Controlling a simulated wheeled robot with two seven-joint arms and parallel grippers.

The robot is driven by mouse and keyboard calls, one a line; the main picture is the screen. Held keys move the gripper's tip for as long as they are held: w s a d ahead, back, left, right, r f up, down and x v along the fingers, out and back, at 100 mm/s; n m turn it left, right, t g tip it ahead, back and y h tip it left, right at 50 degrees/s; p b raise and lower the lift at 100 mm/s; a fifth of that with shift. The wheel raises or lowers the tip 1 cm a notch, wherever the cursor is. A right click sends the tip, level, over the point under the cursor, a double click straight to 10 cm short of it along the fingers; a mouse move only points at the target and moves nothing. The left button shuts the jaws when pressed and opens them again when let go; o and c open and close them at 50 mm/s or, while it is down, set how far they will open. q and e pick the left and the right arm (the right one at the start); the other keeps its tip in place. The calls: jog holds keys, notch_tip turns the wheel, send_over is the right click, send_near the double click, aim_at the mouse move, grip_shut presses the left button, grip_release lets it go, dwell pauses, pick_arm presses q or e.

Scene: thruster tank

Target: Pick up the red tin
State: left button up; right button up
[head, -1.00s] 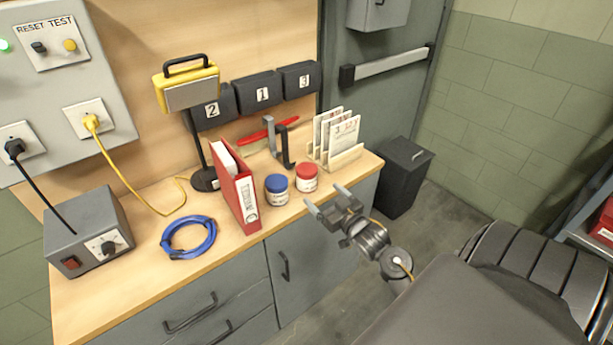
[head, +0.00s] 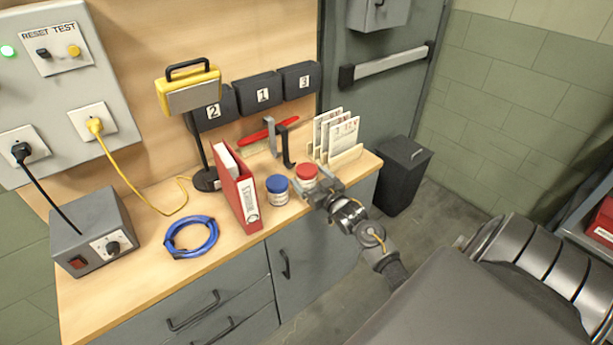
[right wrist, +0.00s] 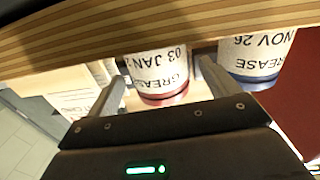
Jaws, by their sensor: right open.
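The red tin (head: 306,175), a white-labelled jar with a red lid, stands on the wooden bench. In the right wrist view the tin (right wrist: 160,75) appears upside down, its label reading GREASE, between the two fingers. My right gripper (head: 313,190) is open at the tin, with one finger on each side; whether the fingers touch it I cannot tell. In the right wrist view the gripper (right wrist: 160,85) has the blue tin (right wrist: 255,55) just outside its right finger. The blue tin (head: 277,190) stands left of the red one. My left gripper is not in view.
A red binder (head: 238,190) stands left of the blue tin. A card rack (head: 338,142) and a dark clamp-like bracket (head: 285,147) stand behind the tins. A blue cable coil (head: 190,236) lies on the bench (head: 140,275). The bench's front edge is close to the tins.

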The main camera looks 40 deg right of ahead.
jog(key=shift+w+d, duration=0.1)
jog(key=shift+w, duration=1.15)
jog(key=c, duration=1.1)
jog(key=shift+c, duration=0.5)
jog(key=shift+r, duration=0.1)
